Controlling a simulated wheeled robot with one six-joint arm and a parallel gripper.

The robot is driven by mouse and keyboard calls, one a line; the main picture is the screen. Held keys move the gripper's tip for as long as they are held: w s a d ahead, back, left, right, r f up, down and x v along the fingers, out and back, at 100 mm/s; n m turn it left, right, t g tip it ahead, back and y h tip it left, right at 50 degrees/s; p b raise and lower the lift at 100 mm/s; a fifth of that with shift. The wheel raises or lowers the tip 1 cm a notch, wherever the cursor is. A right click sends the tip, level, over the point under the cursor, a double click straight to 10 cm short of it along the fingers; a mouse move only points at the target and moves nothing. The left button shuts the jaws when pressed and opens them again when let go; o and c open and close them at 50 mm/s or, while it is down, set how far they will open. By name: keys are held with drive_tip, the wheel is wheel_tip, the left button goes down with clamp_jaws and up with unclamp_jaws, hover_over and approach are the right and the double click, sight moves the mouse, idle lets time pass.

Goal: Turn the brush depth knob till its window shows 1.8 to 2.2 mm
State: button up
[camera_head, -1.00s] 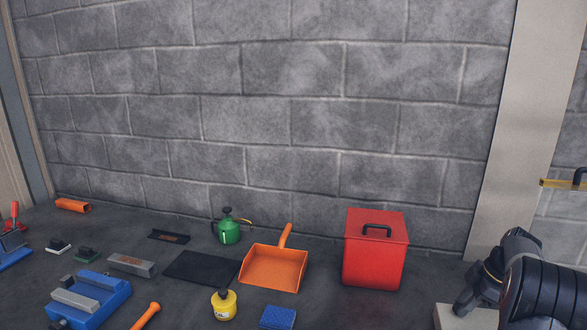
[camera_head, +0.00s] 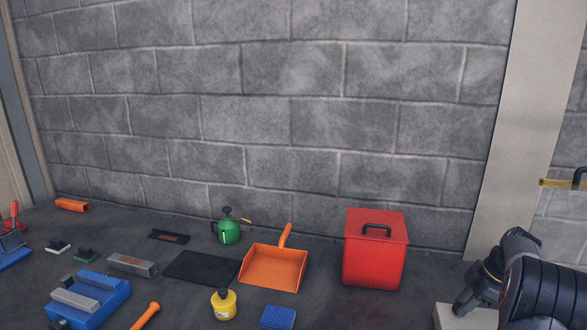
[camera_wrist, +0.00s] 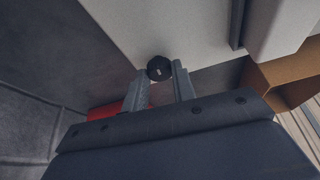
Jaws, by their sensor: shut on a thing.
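In the wrist view a small black knob (camera_wrist: 159,68) with a light mark on its face sits at the edge of a pale panel (camera_wrist: 130,22). My gripper (camera_wrist: 160,75) has its two grey fingers on either side of the knob and is shut on it. No depth window or reading can be made out in either view. In the head view part of my arm shows at the right edge; the knob and my fingers are not visible there.
In the head view a red lidded box (camera_head: 374,250), an orange dustpan (camera_head: 273,267), a green can (camera_head: 229,231), a yellow bottle (camera_head: 223,304) and a blue block tool (camera_head: 88,300) stand on the dark surface. A brown box-like part (camera_wrist: 285,80) is at right in the wrist view.

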idle(0.9)
drive_tip(key=o, duration=0.6)
drive_tip(key=shift+c, duration=0.2)
drive_tip(key=shift+r, duration=0.1)
drive_tip(key=shift+r+p, duration=2.15)
drive_tip(key=shift+r, duration=0.8)
drive_tip(key=shift+o, duration=0.4)
drive_tip(key=shift+o, duration=1.2)
